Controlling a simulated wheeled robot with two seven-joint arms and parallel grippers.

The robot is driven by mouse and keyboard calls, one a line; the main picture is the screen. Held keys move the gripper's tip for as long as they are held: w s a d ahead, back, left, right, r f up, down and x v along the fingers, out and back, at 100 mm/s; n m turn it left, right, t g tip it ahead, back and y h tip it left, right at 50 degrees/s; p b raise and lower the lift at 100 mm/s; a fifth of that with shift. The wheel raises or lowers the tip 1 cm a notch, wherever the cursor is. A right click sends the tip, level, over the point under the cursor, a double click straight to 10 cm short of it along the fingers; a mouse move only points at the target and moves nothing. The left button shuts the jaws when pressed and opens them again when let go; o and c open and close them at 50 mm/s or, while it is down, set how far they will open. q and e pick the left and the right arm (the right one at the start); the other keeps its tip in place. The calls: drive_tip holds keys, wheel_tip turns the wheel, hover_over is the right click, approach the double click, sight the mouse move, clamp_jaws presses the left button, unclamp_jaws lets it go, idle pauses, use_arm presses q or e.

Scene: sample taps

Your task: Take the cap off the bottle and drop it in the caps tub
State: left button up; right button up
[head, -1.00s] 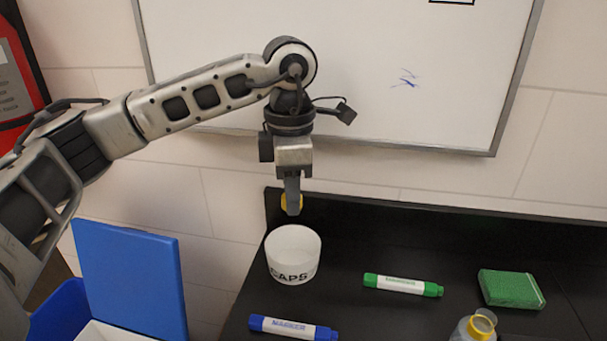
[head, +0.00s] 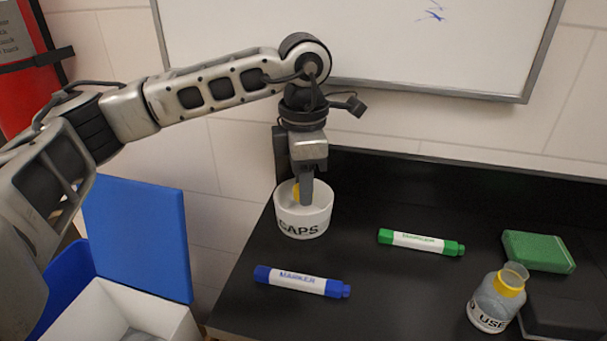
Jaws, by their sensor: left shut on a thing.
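My left gripper (head: 304,192) points straight down into the mouth of the white caps tub (head: 302,222). The fingers hide part of the cap. The tub stands at the left back of the black bench, with "CAPS" on its front. The bottle (head: 492,302) stands at the lower right, clear, with a yellow ring at its open neck and a partly readable white label. My right gripper is not in view.
A green marker (head: 421,242) and a blue marker (head: 301,281) lie on the black bench (head: 390,290). A green sponge (head: 538,251) lies behind the bottle. A white box (head: 150,306) and blue panel (head: 138,236) are at the lower left. The whiteboard (head: 400,45) hangs behind.

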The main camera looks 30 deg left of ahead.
use_arm(q)
drive_tip(key=shift+f, duration=0.7)
drive_tip(key=shift+f+b, duration=0.15)
drive_tip(key=shift+b, duration=0.2)
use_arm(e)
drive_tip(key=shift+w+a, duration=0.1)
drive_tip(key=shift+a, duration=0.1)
use_arm(q)
drive_tip(key=o, duration=1.1)
drive_tip(key=shift+o, duration=0.2)
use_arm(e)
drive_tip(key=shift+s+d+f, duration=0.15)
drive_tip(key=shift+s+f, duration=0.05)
use_arm(q)
wheel_tip(320, 180, up, 7)
drive_tip(key=p, duration=0.5)
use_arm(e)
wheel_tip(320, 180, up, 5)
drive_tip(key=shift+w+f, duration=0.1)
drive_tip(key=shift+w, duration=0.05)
